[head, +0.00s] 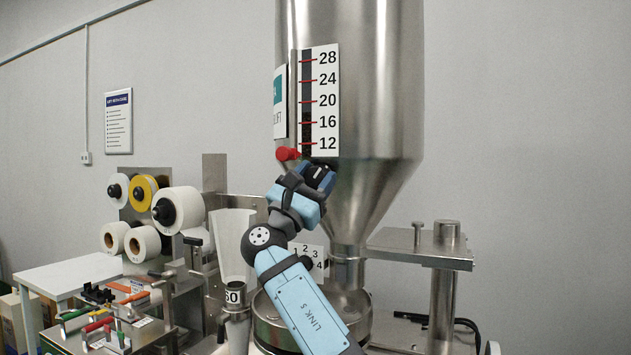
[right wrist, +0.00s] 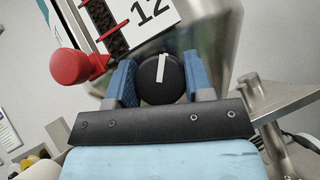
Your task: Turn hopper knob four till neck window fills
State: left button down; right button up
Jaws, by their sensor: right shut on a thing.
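The steel hopper (head: 350,80) stands upright, with its cone narrowing to a neck (head: 347,265). My right gripper (head: 316,179) is in front of the upper cone, below the level scale. In the right wrist view its blue fingers are shut on a black knob (right wrist: 161,80) with a white pointer line, roughly upright and tilted slightly. I cannot tell whether the knob is fixed to anything. A white plate numbered 1 to 4 (head: 314,256) is lower down, partly behind my right arm. No neck window can be made out. My left gripper is out of view.
The level scale (head: 325,92) has a dark strip with brown grains low down. A clear funnel (head: 233,245) and white rolls (head: 178,210) stand left. A steel post (head: 442,290) and plate stand right.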

jog(key=o, duration=0.9)
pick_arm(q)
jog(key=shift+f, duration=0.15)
pick_arm(e)
jog(key=shift+s+a+f, duration=0.15)
jog(key=shift+f, duration=0.15)
pick_arm(q)
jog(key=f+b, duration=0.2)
jog(key=b, duration=0.1)
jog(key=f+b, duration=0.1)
jog(key=b, duration=0.1)
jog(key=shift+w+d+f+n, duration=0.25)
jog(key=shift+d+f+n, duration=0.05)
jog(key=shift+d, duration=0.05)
pick_arm(e)
jog(key=v, duration=1.3)
